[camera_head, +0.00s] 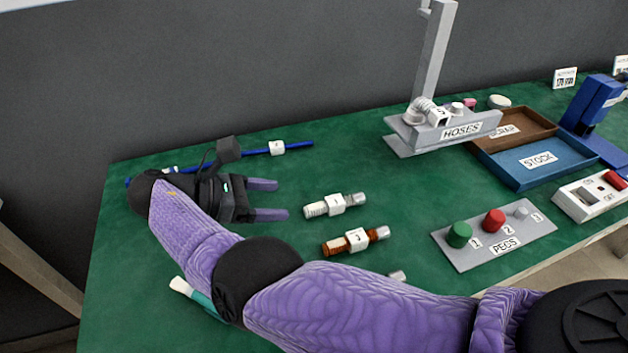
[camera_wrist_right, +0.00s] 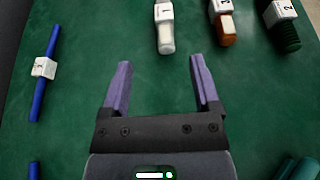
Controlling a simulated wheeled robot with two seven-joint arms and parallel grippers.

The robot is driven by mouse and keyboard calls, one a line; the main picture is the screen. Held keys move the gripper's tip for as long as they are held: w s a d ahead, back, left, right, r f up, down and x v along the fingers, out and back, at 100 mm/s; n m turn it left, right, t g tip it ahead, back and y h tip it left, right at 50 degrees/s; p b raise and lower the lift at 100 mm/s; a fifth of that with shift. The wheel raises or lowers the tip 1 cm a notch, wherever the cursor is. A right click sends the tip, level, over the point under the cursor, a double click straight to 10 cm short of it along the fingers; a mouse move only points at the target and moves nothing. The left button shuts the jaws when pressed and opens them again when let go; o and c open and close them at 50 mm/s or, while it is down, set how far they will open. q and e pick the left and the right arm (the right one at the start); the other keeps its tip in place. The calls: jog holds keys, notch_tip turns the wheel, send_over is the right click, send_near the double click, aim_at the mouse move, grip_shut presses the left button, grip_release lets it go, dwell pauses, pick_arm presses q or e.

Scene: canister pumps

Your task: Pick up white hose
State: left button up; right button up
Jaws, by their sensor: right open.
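A tray labelled HOSES (camera_head: 462,130) stands at the back, below a grey post. It holds pale rounded pieces (camera_head: 424,108) with a white tag; I cannot tell whether one is the white hose. A pale canister (camera_head: 317,209) with a white tag and silver end lies on the green table, and also shows in the right wrist view (camera_wrist_right: 166,40). My right gripper (camera_head: 281,199) is open and empty, left of this canister and apart from it. In the right wrist view my gripper (camera_wrist_right: 160,62) has only green surface between its fingers. My left gripper is out of view.
An amber canister (camera_head: 338,246) and a dark green one (camera_wrist_right: 285,35) lie near the pale canister. A blue rod (camera_head: 298,144) lies behind my gripper. The PEGS board (camera_head: 470,260), brown SCRAP tray (camera_head: 545,121) and blue STOCK tray (camera_head: 570,154) stand at right.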

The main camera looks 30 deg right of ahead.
aim_at(328, 202)
jog(key=b+x, duration=0.2)
jog(key=shift+s+d+f, duration=0.2)
jog(key=shift+s+f, duration=0.05)
jog(key=shift+s, duration=0.1)
jog(key=b+x, duration=0.1)
jog(key=x, duration=0.6)
jog(key=shift+s+d+r, duration=0.1)
jog(key=shift+d+r, duration=0.05)
jog(key=shift+d, duration=0.05)
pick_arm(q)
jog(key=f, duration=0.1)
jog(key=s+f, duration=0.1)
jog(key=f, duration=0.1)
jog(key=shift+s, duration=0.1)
pick_arm(e)
jog(key=shift+r, duration=0.1)
grip_shut()
